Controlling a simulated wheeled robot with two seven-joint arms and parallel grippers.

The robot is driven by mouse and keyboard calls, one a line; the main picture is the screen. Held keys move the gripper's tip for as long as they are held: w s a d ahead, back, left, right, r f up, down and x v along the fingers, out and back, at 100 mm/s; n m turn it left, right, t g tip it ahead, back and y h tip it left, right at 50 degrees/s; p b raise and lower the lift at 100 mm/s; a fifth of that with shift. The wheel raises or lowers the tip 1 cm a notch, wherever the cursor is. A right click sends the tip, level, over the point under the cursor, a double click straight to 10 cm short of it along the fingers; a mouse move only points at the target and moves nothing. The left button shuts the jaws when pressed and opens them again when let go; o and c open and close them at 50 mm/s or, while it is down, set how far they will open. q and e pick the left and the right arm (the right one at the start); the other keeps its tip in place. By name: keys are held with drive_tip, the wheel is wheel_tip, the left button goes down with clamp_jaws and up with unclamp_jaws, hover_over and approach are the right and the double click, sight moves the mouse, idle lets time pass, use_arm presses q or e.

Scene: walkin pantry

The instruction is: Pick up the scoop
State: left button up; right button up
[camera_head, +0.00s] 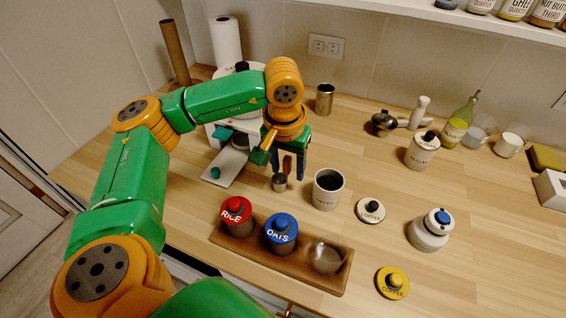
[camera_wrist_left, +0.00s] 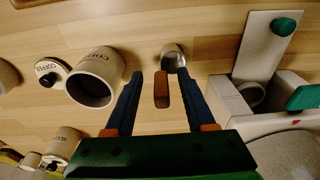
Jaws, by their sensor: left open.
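The scoop (camera_head: 279,183) is a small metal cup with a wooden handle. In the left wrist view, the scoop's metal cup (camera_wrist_left: 172,57) lies just beyond the fingertips. Its brown handle (camera_wrist_left: 161,90) stands between the two blue fingers of my left gripper (camera_wrist_left: 160,74), with a gap on each side. My right gripper is not in view.
A wooden tray (camera_head: 300,274) holds rice and oats jars and a clear jar. A coffee lid (camera_head: 371,211), a yellow lid (camera_head: 392,283) and a white canister (camera_head: 429,233) stand to the right. A white machine (camera_wrist_left: 285,105) is close beside my gripper.

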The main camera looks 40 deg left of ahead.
use_arm(q)
drive_tip(key=shift+w+a+f, duration=0.1)
drive_tip(key=shift+w+f, duration=0.05)
drive_tip(key=shift+f, duration=0.3)
drive_tip(key=shift+w+a+f, duration=0.1)
drive_tip(key=shift+f, duration=0.3)
drive_tip(key=shift+s+d+r, duration=0.1)
drive_tip(key=c, duration=0.9)
clamp_jaws()
drive_tip(key=shift+r, duration=0.1)
